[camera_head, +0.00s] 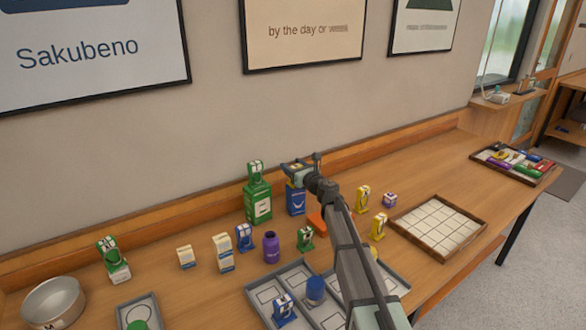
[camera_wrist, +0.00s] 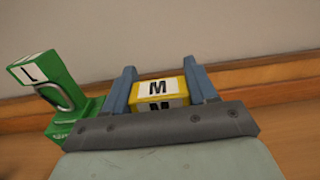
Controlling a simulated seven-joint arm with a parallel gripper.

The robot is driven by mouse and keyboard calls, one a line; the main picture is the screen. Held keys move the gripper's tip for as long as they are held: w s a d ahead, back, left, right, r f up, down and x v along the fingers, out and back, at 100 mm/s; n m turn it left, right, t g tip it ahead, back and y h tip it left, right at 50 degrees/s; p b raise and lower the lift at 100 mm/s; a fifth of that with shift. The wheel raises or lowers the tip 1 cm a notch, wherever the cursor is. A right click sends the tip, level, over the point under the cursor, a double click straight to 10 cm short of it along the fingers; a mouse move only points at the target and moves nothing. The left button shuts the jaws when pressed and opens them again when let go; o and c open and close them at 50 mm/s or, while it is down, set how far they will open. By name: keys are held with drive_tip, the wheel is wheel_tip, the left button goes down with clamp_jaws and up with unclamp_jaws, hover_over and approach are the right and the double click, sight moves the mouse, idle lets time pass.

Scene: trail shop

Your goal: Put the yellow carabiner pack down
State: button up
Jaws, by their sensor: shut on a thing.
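My gripper (camera_wrist: 160,88) is shut on the yellow carabiner pack (camera_wrist: 157,92), which shows a white label with a black M between the two blue-grey fingers. In the head view my gripper (camera_head: 299,168) is at the back of the table by the wall, at a blue box (camera_head: 295,203). A bit of yellow shows just above that box; whether the pack touches it I cannot tell. Two other yellow carabiner packs, one (camera_head: 362,198) farther back and one (camera_head: 378,227) nearer, stand upright to the right of my arm.
A green box (camera_head: 259,208) with a green L pack on top stands close left of my gripper. A gridded wooden tray (camera_head: 401,228) is empty at right. Grey trays (camera_head: 255,294), bottles and small packs crowd the front. Bare table lies between the gridded tray and the far-right filled tray (camera_head: 478,157).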

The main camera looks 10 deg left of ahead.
drive_tip(key=shift+f, duration=0.25)
drive_tip(key=o, duration=1.4)
drive_tip(key=shift+o, duration=0.2)
drive_tip(key=shift+s+d+r, duration=0.1)
drive_tip(key=shift+s+d, duration=0.05)
drive_tip(key=shift+s, duration=0.05)
drive_tip(key=v, duration=1.1)
drive_tip(key=shift+s+d, duration=0.15)
drive_tip(key=shift+d, duration=0.05)
